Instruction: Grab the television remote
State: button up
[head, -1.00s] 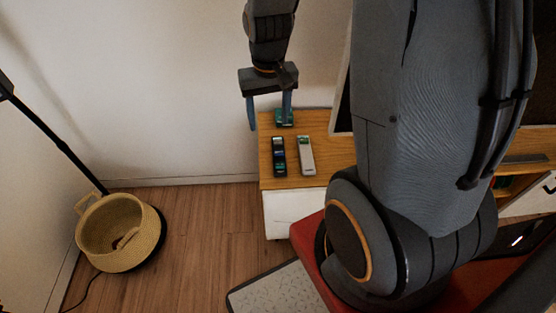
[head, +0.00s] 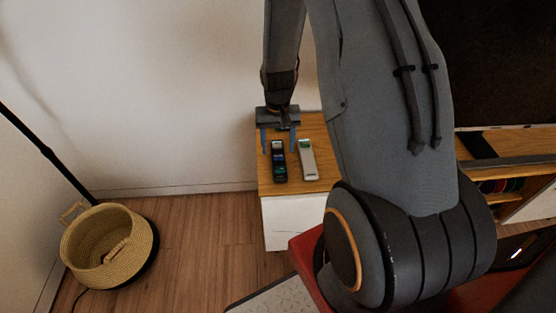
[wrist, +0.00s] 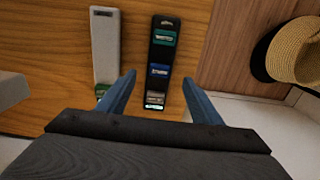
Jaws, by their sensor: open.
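Two slim handsets lie side by side on the wooden cabinet top. One is a dark handset (head: 279,167) with green, blue and silver patches; the other is a light grey handset (head: 307,160) with a green end, to its right. I cannot tell from the look which is the television remote. My gripper (head: 279,150) is open and points down at the dark handset's far end. In the wrist view, the dark handset (wrist: 160,62) lies between the blue fingertips (wrist: 159,79), and the grey handset (wrist: 105,48) lies outside them, to the left. Contact cannot be seen.
The cabinet top (head: 318,182) ends at a left edge beside the wood floor. A small green thing (head: 282,128) is mostly hidden behind my gripper. A woven basket (head: 95,262) stands on the floor at left, by a dark pole. A large dark screen (head: 505,65) is at right.

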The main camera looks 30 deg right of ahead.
aim_at(278, 155)
jog(key=shift+s+f, duration=0.1)
jog(key=shift+f, duration=1.65)
jog(key=c, duration=1.2)
jog(key=shift+c, duration=0.2)
